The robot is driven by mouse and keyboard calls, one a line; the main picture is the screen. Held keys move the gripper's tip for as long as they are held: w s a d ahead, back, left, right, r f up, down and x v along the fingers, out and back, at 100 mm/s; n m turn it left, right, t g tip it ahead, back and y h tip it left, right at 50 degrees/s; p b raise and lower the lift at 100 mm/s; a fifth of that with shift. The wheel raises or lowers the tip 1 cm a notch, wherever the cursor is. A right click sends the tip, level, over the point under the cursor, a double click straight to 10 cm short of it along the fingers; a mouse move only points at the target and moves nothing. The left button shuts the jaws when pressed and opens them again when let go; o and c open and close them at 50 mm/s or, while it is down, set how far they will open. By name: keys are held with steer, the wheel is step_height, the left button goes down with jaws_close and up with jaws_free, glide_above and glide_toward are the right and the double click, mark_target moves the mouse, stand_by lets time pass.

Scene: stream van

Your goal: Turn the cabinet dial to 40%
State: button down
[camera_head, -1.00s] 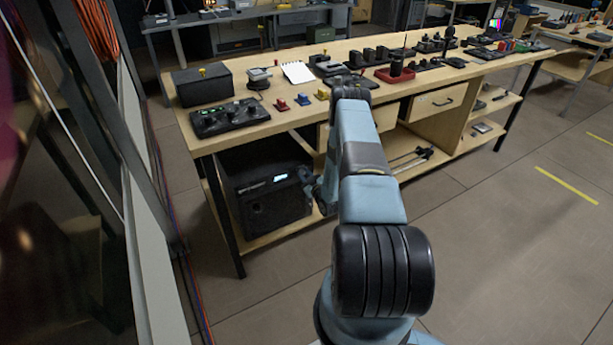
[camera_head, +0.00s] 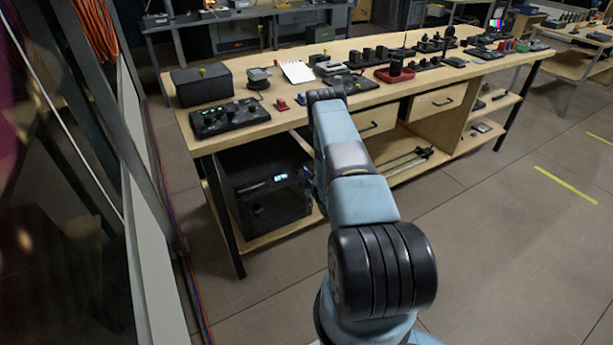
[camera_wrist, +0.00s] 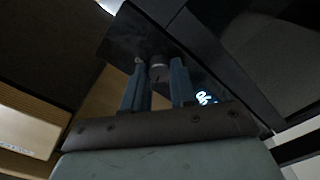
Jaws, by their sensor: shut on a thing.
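The black cabinet (camera_head: 262,212) stands on the lower shelf of the wooden bench, its front facing me with a small lit display (camera_head: 281,178). In the wrist view its dark dial (camera_wrist: 158,68) sits between the two blue-grey fingers of my gripper (camera_wrist: 159,76), which is shut on it. The lit display digits (camera_wrist: 206,98) show just right of the right finger, tilted and partly hidden by my gripper, so the reading is not sure. In the head view my arm hides most of my gripper at the cabinet's right side.
The wooden benchtop (camera_head: 300,108) above holds a black control box (camera_head: 229,118), a notepad (camera_head: 297,72) and several small devices. A bench leg (camera_head: 228,215) stands left of the cabinet. The floor to the right is clear.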

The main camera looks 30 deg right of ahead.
steer(key=shift+s+f, duration=0.15)
steer(key=shift+f, duration=0.05)
steer(key=c, duration=1.2)
jaws_free()
steer(key=shift+c, duration=0.2)
steer(key=o, duration=0.3)
steer(key=shift+r, duration=0.1)
steer(key=s, duration=1.3)
steer(key=shift+s+d, duration=0.25)
steer(key=shift+s, duration=0.05)
